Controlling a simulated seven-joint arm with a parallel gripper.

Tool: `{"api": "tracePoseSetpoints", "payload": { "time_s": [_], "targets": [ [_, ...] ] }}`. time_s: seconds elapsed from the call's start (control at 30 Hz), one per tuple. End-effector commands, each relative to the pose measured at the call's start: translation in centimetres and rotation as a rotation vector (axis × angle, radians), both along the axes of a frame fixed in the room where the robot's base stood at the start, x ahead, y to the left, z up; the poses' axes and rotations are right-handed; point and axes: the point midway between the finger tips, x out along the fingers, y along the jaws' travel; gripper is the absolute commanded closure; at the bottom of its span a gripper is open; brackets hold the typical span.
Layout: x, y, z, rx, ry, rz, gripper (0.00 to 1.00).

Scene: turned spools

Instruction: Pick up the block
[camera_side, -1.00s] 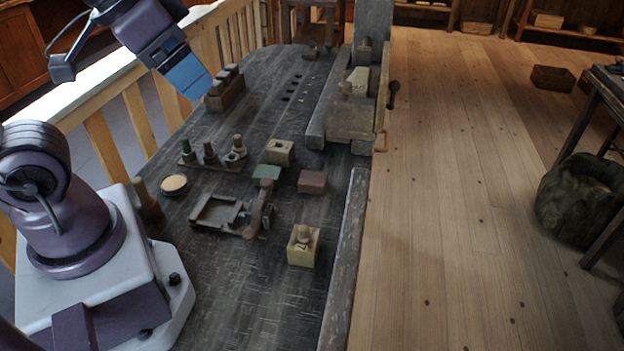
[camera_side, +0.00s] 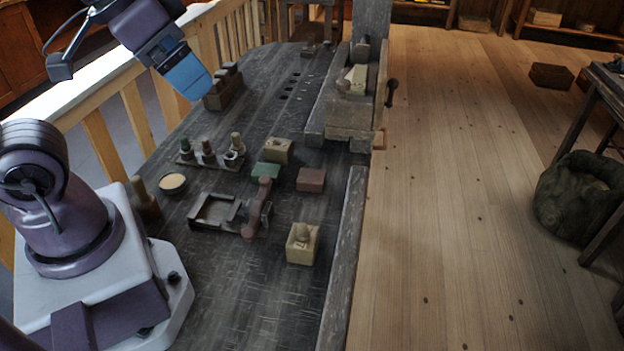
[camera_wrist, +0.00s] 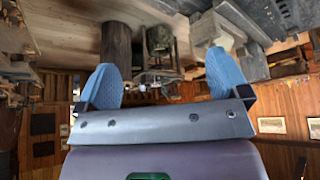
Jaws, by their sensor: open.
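Several block-like pieces sit on the dark bench; which one is the task's block I cannot tell. A plain reddish-brown block (camera_side: 311,180) lies right of centre. A flat green block (camera_side: 266,170) lies to its left, and a tan block with a dark hole (camera_side: 278,151) stands just behind the green one. A pale yellow box-like block (camera_side: 302,243) with a knob-shaped piece on top stands nearer the front. My gripper (camera_side: 190,84), with blue fingers, is raised over the bench's left rear, well away from these. In the wrist view its fingers (camera_wrist: 164,82) are spread and empty.
A rack of spools (camera_side: 209,157), a round dish (camera_side: 173,183) and a wooden frame with a turned handle (camera_side: 215,211) occupy the bench's left middle. A slotted block (camera_side: 224,92) is near my gripper. A vise (camera_side: 350,115) stands at the back right. The front bench is clear.

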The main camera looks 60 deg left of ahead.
Motion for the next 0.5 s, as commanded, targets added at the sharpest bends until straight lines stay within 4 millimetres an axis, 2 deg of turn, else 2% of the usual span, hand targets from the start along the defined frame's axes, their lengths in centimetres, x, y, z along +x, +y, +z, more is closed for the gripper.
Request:
{"api": "tracePoseSetpoints", "payload": {
  "time_s": [0.17,0.3,0.37,0.5],
  "targets": [
    [0.0,0.1,0.0,0.000,0.002,0.002,0.06],
    [0.5,0.3,-1.5,-0.001,0.077,0.015,0.06],
    [1.1,0.5,-2.3,-0.003,0.128,0.025,0.06],
    [4.0,1.3,-4.2,-0.017,0.256,0.063,0.06]
  ]
}}
